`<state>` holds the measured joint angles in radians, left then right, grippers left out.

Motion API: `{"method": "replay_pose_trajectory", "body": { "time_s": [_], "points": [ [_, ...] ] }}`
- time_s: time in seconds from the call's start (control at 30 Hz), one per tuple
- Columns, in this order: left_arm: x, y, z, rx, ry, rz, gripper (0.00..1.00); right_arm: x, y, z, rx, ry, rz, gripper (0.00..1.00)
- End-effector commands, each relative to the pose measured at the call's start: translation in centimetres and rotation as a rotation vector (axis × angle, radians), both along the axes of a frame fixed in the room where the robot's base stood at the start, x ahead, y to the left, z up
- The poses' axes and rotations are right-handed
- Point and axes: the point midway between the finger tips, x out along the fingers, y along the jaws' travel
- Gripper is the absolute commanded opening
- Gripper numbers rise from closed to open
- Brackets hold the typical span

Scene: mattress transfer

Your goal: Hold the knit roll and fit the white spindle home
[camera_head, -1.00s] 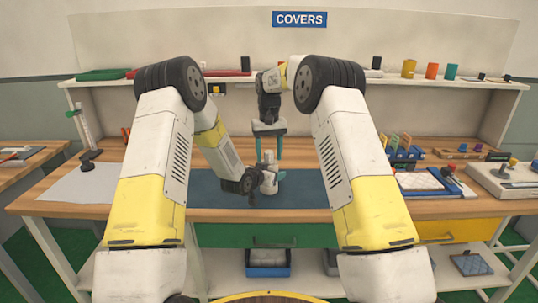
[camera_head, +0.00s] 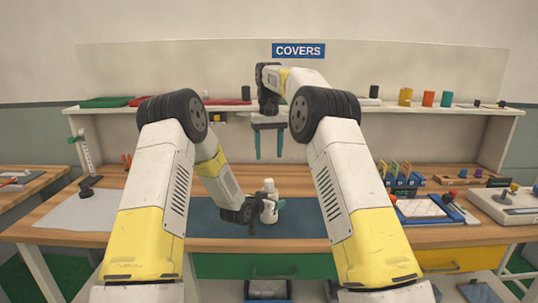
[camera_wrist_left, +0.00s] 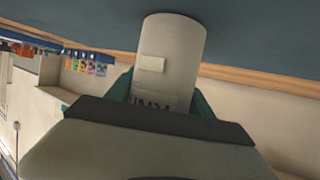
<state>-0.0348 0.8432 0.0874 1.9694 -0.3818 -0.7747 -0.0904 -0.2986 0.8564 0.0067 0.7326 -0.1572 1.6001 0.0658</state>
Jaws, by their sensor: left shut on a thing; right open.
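The knit roll (camera_head: 268,215) is a short pale cylinder above the dark mat, and it also shows in the left wrist view (camera_wrist_left: 170,45) with a small raised patch and partly hidden lettering. My left gripper (camera_head: 274,207) is shut on the roll from the left side, with a teal fingertip showing at its right. A narrower white piece, which looks like the white spindle (camera_head: 268,185), stands upright on top of the roll. How deep it sits cannot be told. My right gripper (camera_head: 269,156) is open and empty, pointing down above the spindle and clear of it.
The dark blue mat (camera_head: 310,224) is bare around the roll. A shelf (camera_head: 400,107) with coloured cylinders runs behind. A blue rack (camera_head: 402,180) and a framed tray (camera_head: 425,208) stand right. A white sheet (camera_head: 75,212) and an upright post (camera_head: 84,150) are at the left.

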Motion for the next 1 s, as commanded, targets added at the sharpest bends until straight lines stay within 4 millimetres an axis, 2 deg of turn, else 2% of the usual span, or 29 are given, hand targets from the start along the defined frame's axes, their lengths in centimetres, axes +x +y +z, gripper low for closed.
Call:
{"method": "replay_pose_trajectory", "body": {
  "time_s": [0.17,0.2,0.3,0.7,0.83,1.0],
  "points": [
    [0.0,0.0,0.0,0.000,0.000,0.000,0.25,0.0,0.0,0.0,0.000,0.000,0.000,0.55],
    [0.0,0.0,0.0,0.000,0.000,0.000,0.69,0.0,0.0,0.0,0.000,0.000,0.000,0.55],
    [0.0,0.0,0.0,0.000,0.000,0.000,0.86,0.0,0.0,0.0,0.000,0.000,0.000,0.55],
    [-0.5,0.4,0.3,0.000,-0.001,0.001,0.86,0.0,0.0,0.0,0.000,0.000,0.000,0.55],
    [-2.2,1.3,1.1,0.001,0.001,0.002,0.86,0.0,0.0,0.0,0.000,0.000,0.000,0.55],
    [-5.3,2.9,2.5,0.001,0.001,0.002,0.86,0.0,0.0,-0.1,0.000,0.000,0.000,0.55]
  ]
}}
